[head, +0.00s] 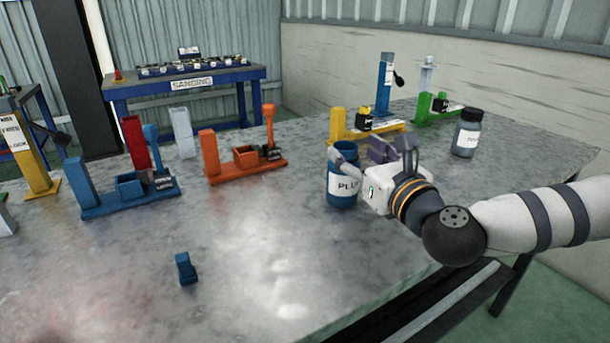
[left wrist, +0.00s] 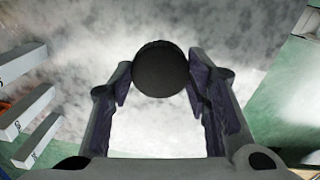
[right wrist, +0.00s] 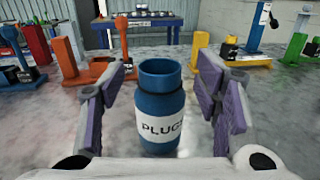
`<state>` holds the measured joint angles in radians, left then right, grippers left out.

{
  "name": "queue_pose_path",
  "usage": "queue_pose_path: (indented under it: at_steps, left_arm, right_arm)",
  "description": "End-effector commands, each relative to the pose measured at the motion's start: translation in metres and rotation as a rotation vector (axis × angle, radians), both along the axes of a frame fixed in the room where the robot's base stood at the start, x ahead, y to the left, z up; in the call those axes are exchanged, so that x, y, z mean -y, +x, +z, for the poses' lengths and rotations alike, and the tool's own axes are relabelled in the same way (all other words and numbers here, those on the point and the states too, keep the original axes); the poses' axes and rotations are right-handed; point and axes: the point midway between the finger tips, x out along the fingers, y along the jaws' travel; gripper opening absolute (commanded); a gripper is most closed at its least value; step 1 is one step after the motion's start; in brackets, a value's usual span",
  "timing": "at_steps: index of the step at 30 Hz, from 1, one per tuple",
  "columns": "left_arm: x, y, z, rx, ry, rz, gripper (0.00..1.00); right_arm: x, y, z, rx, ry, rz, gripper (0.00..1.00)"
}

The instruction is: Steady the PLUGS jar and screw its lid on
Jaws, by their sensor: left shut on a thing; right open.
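The blue PLUGS jar (head: 342,192) stands upright on the metal table, its mouth open with no lid on it. It also shows in the right wrist view (right wrist: 162,110), between the spread fingers of my right gripper (right wrist: 162,82). In the head view, my right gripper (head: 374,157) is at the jar's right side and open. In the left wrist view, my left gripper (left wrist: 160,80) is shut on a dark round lid (left wrist: 160,68), held between its fingertips. My left gripper is outside the head view.
A dark lidded jar (head: 467,135) stands at the right. Blue (head: 128,190), orange (head: 240,165) and yellow (head: 365,128) fixtures stand behind and left. A small blue piece (head: 186,269) lies near the front. The table's front middle is mostly clear.

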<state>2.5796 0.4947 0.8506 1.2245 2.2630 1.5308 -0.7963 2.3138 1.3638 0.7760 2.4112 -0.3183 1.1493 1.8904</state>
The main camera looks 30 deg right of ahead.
Motion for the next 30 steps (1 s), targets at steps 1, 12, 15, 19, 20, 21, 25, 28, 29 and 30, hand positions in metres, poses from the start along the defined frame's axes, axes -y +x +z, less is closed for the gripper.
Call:
queue_pose_path:
  at_steps: [1,12,15,19,20,21,25,28,29,30]
  left_arm:
    - [0.000,0.002,-0.013,-0.018,0.000,0.000,0.33]
    - [0.000,0.007,-0.062,-0.082,0.000,0.000,0.33]
    - [0.000,0.007,-0.060,-0.078,0.000,0.000,0.33]
    - [0.000,0.007,-0.059,-0.078,0.000,0.000,0.33]
    - [0.000,0.007,-0.059,-0.078,0.000,0.000,0.33]
    - [0.000,0.007,-0.059,-0.078,0.000,0.000,0.33]
    - [0.000,0.007,-0.059,-0.078,0.000,-0.001,0.33]
    - [0.000,0.007,-0.060,-0.078,0.000,-0.001,0.33]
    - [0.000,0.007,-0.060,-0.079,0.000,-0.001,0.33]
    - [0.000,0.007,-0.060,-0.079,0.000,-0.001,0.33]
  right_arm:
    - [0.000,0.001,-0.016,-0.016,0.000,0.000,0.57]
    - [0.001,0.010,-0.081,-0.006,-0.004,0.001,0.57]
    - [0.002,0.021,-0.079,-0.006,-0.003,0.001,0.57]
    - [0.002,0.025,-0.078,-0.006,-0.001,0.000,0.57]
    - [0.002,0.025,-0.078,-0.006,-0.001,0.000,0.57]
    - [0.002,0.025,-0.078,-0.006,0.000,0.000,0.57]
    - [0.002,0.025,-0.077,-0.006,-0.001,0.000,0.57]
    - [0.003,0.033,-0.078,-0.005,-0.003,0.001,0.57]
    - [0.003,0.038,-0.078,-0.005,-0.004,0.001,0.57]
    - [0.004,0.046,-0.077,-0.003,-0.005,0.000,0.57]
